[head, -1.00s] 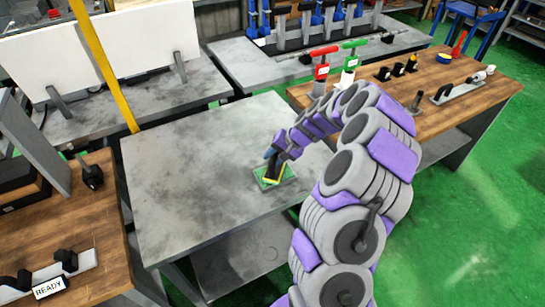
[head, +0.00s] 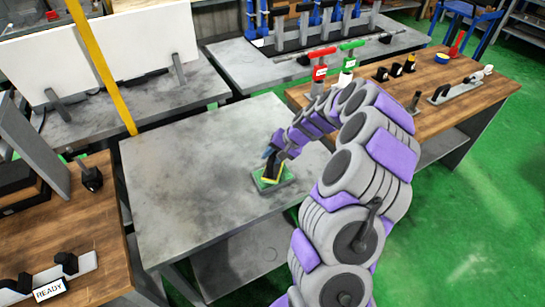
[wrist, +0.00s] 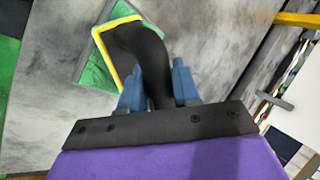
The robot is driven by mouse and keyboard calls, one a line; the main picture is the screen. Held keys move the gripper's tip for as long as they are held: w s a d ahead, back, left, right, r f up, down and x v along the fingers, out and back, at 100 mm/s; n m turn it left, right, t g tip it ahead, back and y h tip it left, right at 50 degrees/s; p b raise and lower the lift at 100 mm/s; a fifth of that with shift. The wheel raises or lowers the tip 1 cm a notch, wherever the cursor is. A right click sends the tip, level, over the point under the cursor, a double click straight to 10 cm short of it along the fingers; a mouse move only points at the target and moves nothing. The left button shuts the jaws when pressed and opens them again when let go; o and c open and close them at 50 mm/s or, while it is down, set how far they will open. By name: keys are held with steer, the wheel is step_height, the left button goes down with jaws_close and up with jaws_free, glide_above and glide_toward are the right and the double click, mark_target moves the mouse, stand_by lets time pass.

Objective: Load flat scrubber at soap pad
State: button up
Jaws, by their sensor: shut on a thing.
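The flat scrubber has a curved black handle (wrist: 147,62) and a yellow-edged head (wrist: 98,45). In the head view its yellow edge (head: 272,179) shows at the end of my arm. My gripper (wrist: 157,85) has blue fingers shut on the black handle from both sides. The scrubber head lies over the green soap pad (head: 287,175), on the grey table (head: 190,175). The pad also shows in the wrist view (wrist: 96,75). The scrubber's underside is hidden, so I cannot tell whether it touches the pad.
The rest of the grey tabletop is clear. A white board (head: 130,45) and a yellow post (head: 100,65) stand behind it. A wooden bench (head: 450,85) at the right holds red (head: 320,66) and green (head: 350,58) handled tools. Another wooden bench (head: 95,240) is at the left.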

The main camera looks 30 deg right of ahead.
steer(key=shift+r+p, duration=1.25)
steer(key=shift+r, duration=1.55)
